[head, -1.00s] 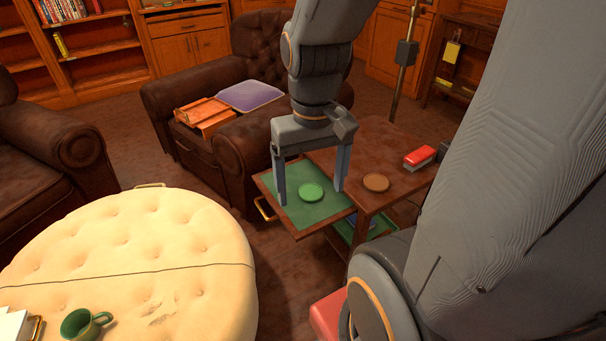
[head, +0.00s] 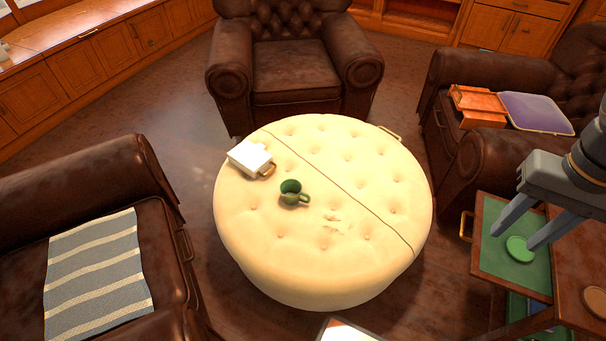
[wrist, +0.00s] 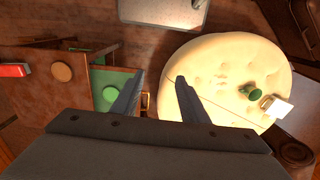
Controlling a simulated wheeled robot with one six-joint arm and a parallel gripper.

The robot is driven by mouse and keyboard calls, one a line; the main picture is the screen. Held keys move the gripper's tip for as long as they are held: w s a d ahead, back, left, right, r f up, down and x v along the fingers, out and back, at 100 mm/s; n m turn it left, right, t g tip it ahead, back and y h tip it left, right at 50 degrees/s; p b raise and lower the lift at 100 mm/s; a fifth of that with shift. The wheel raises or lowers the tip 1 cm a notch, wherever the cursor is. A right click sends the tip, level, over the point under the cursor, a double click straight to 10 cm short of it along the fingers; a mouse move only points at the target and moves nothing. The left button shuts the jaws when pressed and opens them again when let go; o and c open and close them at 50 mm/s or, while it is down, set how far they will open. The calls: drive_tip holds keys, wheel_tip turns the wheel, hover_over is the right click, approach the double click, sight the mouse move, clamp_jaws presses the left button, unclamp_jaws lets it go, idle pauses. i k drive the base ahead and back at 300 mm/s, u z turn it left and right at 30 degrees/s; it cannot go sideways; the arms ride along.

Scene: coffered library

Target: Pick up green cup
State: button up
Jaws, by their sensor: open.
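The green cup (head: 291,191) stands on the round cream tufted ottoman (head: 330,285), left of its middle in the head view, with its handle toward the right. It also shows small in the wrist view (wrist: 252,93), at the right on the ottoman (wrist: 215,55). My gripper (head: 512,238) is at the right of the head view, over the side table's green pull-out leaf, well apart from the cup. Its two fingers (wrist: 155,90) are spread with nothing between them.
A white box (head: 249,157) with a brass handle lies beside the cup on the ottoman. A green coaster (head: 520,249) lies on the green leaf (head: 490,262). Brown armchairs (head: 295,60) surround the ottoman. A striped cloth (head: 95,275) covers the left seat. Floor shows between the furniture.

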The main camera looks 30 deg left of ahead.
sight(290, 189)
drive_tip(key=u, duration=1.25)
drive_tip(key=i, duration=0.1)
drive_tip(key=z, duration=0.1)
